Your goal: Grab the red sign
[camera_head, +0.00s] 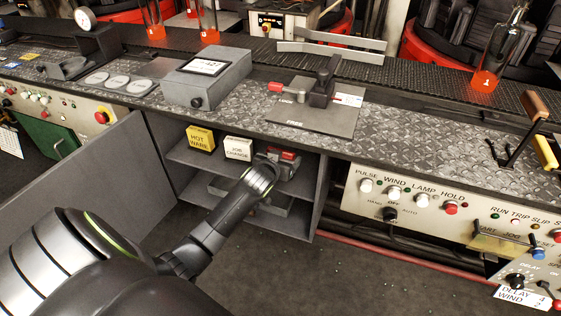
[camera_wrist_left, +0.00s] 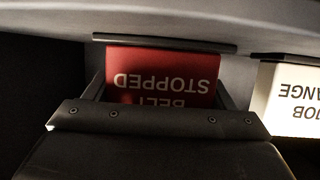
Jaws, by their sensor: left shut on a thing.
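The red sign (camera_wrist_left: 160,68) reads "BELT STOPPED", upside down in the left wrist view. It sits between the two fingers of my left gripper (camera_wrist_left: 160,88), which is shut on it. In the head view my left arm reaches into the open shelf under the bench. There the left gripper (camera_head: 277,160) is at the upper shelf, with a bit of the red sign (camera_head: 289,155) showing beside it. The sign's lower part is hidden by the gripper body in the wrist view. My right gripper is not in view.
A white "JOB CHANGE" sign (camera_head: 238,148) stands just left of the gripper, and a yellow "HOT WARE" sign (camera_head: 200,139) further left. The bench top (camera_head: 240,118) hangs closely above. The shelf's side wall (camera_head: 318,195) is to the right.

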